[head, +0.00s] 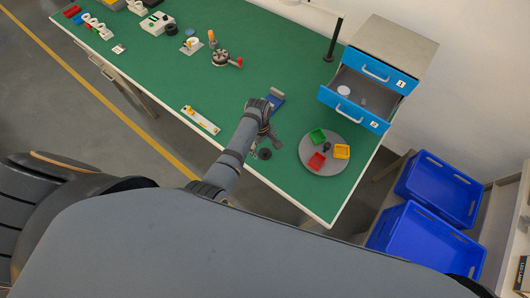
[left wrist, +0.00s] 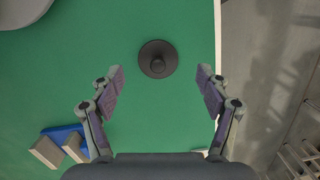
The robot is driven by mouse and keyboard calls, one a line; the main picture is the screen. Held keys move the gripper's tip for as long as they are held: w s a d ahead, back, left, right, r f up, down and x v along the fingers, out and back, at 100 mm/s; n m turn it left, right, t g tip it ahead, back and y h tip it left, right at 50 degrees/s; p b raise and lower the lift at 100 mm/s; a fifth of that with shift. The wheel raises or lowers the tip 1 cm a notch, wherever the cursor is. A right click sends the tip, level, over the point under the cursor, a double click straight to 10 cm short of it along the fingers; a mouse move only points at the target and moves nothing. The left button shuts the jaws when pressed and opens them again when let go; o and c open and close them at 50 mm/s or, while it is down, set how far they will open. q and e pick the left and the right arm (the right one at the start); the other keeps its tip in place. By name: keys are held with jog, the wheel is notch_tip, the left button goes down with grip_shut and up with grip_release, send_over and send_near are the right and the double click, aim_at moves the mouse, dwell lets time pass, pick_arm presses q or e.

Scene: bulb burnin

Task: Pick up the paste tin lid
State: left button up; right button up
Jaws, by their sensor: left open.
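The paste tin lid appears to be the small dark disc with a raised central knob. It lies flat on the green table top in the left wrist view (left wrist: 158,58) and near the table's front edge in the head view (head: 264,154). My left gripper (head: 264,143) points down above the table beside the lid. In the left wrist view its fingers (left wrist: 160,76) are spread wide, with the lid just ahead of the gap between the fingertips. Nothing is between the fingers. My right gripper is in neither view.
A grey round tray (head: 312,167) with green, yellow and red dishes stands right of the lid. A blue and grey block (head: 275,97) lies behind my gripper. A drawer cabinet (head: 392,48) has its lower drawer open. Blue crates (head: 425,240) stand beyond the table's right edge.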

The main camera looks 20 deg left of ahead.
aim_at(264, 152)
pick_arm(q)
notch_tip(264, 152, down, 3)
jog(key=shift+w+f, duration=0.1)
jog(key=shift+w, duration=0.05)
jog(key=c, duration=0.9)
jog(key=shift+c, duration=0.5)
jog(key=shift+s+d, duration=0.1)
jog(key=shift+s, duration=0.15)
jog(key=c, duration=0.5)
